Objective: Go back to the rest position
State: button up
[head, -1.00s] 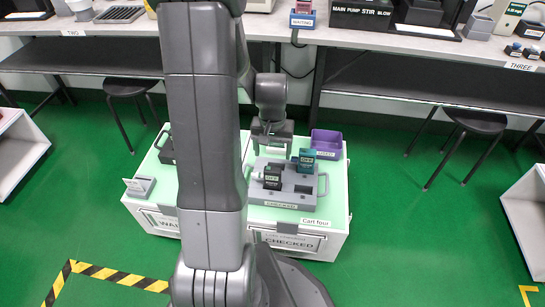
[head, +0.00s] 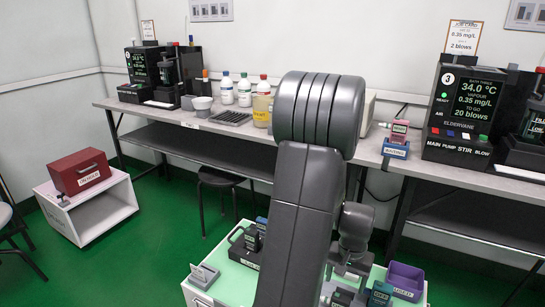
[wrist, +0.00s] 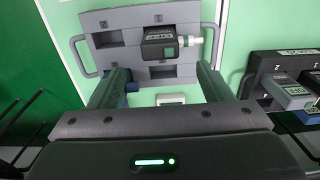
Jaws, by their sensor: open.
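My gripper (wrist: 160,82) is open and empty above the mint-green cart top in the wrist view. Its two fingers stand wide apart. Beyond them is a grey tray (wrist: 107,22) with side handles and a dark tester (wrist: 160,47) in it. A blue bit shows beside the left finger, mostly hidden. In the head view my arm covers much of the cart. A teal tester (head: 380,294) shows right of it, by the grey tray.
A purple bin (head: 405,278) stands at the cart's right. A second dark tray (head: 242,255) with testers is at the left; it also shows in the wrist view (wrist: 262,72). Behind is a bench (head: 230,131) with bottles and bath stations. A red box (head: 80,171) sits on a white shelf unit.

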aim_at(341, 297)
notch_tip(341, 297, down, 9)
jog(key=b, duration=0.3)
notch_tip(341, 297, up, 5)
jog(key=shift+f+p, duration=0.1)
jog(key=shift+p, duration=1)
